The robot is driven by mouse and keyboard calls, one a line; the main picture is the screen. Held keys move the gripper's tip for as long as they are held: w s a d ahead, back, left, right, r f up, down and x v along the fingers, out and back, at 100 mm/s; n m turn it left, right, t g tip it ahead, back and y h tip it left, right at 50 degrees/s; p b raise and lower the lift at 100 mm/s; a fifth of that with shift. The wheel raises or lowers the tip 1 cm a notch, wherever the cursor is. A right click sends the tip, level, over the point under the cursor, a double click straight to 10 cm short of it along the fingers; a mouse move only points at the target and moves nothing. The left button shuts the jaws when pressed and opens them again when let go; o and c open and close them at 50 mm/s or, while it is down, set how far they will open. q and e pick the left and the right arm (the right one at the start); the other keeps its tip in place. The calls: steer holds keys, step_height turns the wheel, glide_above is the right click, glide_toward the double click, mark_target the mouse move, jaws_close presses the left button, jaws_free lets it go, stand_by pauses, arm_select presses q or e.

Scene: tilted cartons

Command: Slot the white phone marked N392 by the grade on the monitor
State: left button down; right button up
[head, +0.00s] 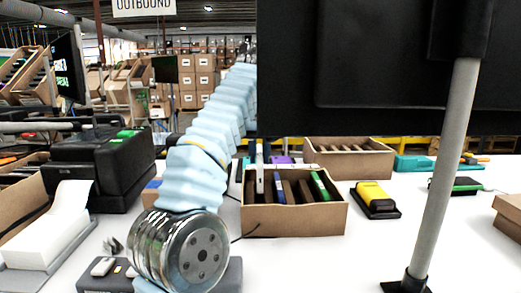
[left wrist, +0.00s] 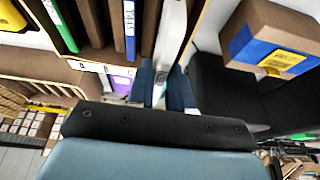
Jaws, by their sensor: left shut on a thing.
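A white phone (head: 260,181) stands upright at the left end of the slotted carton (head: 295,221), beside a blue phone (head: 278,189). It also shows in the left wrist view (left wrist: 172,38). I cannot read its marking. My left gripper (head: 259,158) is shut on the white phone from above, its two blue fingers (left wrist: 166,92) on either side. The phone appears to be in or just over the end slot; its lower end is hidden. A green phone (head: 320,186) stands toward the carton's right. The big monitor (head: 390,70) shows only its black back. My right gripper is out of view.
The monitor's grey pole (head: 448,160) stands right of the carton. A yellow device (head: 373,197) lies on a black base nearby. Another slotted carton (head: 350,160) is behind. Black boxes (head: 97,165) and a white block (head: 60,225) stand left. White table is clear in front of the carton.

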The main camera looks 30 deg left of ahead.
arm_select(q)
steer(key=shift+f, duration=1.3)
steer(key=shift+f+b, duration=1.85)
steer(key=shift+f, duration=0.4)
steer(key=shift+f, duration=0.2)
steer(key=c, duration=0.9)
jaws_free()
steer(key=shift+c, duration=0.2)
steer(key=p+v, duration=0.2)
steer(key=v, duration=0.4)
steer(key=shift+r, duration=0.2)
steer(key=shift+s+d+r+p, duration=0.15)
steer(key=shift+s+r+p, duration=0.2)
steer(key=shift+r, duration=0.2)
